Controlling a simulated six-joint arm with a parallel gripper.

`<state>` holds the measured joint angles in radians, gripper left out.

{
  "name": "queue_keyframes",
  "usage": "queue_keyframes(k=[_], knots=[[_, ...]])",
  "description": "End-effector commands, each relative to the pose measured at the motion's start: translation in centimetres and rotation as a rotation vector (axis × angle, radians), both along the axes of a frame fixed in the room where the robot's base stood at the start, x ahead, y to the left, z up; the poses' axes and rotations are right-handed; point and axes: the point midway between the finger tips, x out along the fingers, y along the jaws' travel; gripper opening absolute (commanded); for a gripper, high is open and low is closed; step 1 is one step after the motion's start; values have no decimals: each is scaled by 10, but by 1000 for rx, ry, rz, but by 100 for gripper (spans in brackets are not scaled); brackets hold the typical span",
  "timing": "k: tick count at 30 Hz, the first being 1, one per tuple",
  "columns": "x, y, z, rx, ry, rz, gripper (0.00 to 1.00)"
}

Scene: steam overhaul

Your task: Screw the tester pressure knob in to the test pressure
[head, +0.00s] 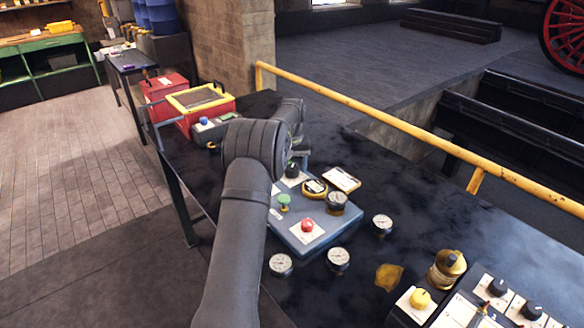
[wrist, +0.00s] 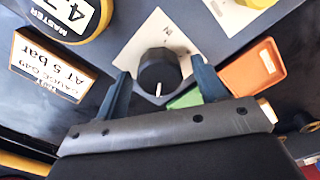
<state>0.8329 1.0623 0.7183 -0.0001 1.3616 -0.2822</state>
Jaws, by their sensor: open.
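The black pressure knob (wrist: 158,70) sits on a white marked plate (wrist: 145,38) in the wrist view, with a white pointer line toward my gripper. My gripper (wrist: 160,66) is open, with one finger on each side of the knob; I cannot tell whether either touches it. In the head view the knob (head: 292,170) stands on the far part of the blue tester (head: 325,237), and my arm hides most of my gripper. The yellow master gauge (wrist: 76,16) is cut off, its digits partly visible. It also shows in the head view (head: 314,188). A tag (wrist: 50,65) reads "At 5 bar".
A red knob (head: 307,225) and a green knob (head: 285,200) are on the tester. Several dial gauges, one of them (head: 338,259), stand around it. A yellow rail (head: 400,123) runs behind the bench.

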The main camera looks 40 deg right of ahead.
Motion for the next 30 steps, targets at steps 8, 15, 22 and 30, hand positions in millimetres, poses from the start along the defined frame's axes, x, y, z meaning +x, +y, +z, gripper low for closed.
queue_keyframes(k=[8, 15, 22, 30], knots=[[0, 0, -2, -1, -1, 0, 65], [0, 0, -2, -1, -1, 0, 22], [0, 0, -1, -1, -1, -58, 20], [0, 0, -1, -1, -1, -133, 20]])
